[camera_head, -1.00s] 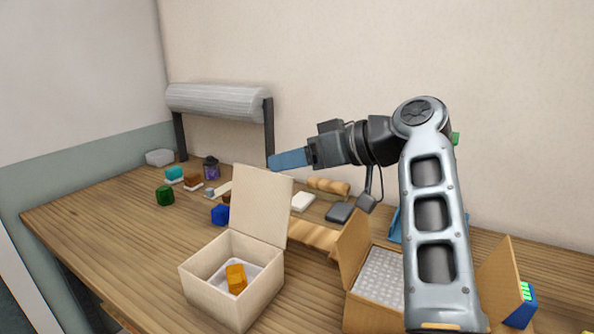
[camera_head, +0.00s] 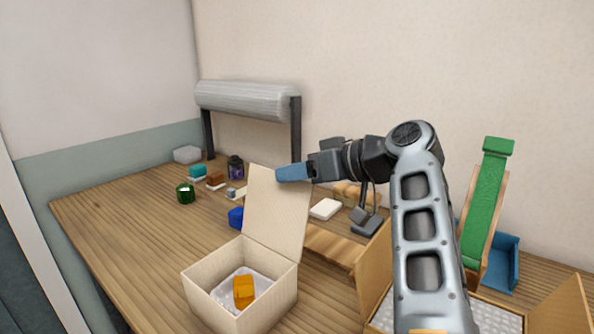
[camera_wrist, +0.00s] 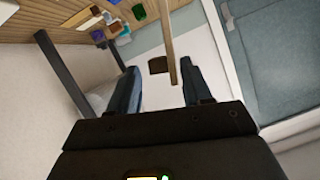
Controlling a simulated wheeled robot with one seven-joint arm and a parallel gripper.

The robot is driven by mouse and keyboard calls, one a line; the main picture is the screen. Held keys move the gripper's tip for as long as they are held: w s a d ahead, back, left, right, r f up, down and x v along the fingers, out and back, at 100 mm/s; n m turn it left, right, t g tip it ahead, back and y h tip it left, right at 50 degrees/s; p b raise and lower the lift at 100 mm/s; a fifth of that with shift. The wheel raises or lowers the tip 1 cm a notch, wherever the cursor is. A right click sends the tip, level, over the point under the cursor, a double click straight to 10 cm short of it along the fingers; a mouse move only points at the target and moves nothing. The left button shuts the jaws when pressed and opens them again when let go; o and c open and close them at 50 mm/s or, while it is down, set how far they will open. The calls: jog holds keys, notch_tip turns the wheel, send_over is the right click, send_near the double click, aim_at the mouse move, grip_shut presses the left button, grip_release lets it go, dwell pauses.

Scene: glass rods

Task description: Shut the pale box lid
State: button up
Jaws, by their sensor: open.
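The pale box (camera_head: 225,302) stands open on the table with an orange block (camera_head: 244,291) on white lining inside. Its pale lid (camera_head: 276,212) stands up at the back edge, leaning slightly back. My gripper (camera_head: 291,172) has blue fingers, at the lid's top right corner and overlapping it in the head view. In the wrist view my gripper (camera_wrist: 160,66) is open, with a thin tan strip (camera_wrist: 169,42) showing between the fingers, which looks like the lid seen edge-on. Whether a finger touches the lid cannot be told.
A grey roll (camera_head: 245,100) on dark posts stands behind. Small items, including a green cup (camera_head: 185,193) and a blue block (camera_head: 236,217), lie left of the lid. A cardboard box (camera_head: 374,262) and a tall green piece (camera_head: 486,205) are right. The table's left front is clear.

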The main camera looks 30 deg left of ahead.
jog(key=shift+a+f, duration=0.1)
jog(key=shift+a, duration=0.15)
grip_shut()
dwell(0.3)
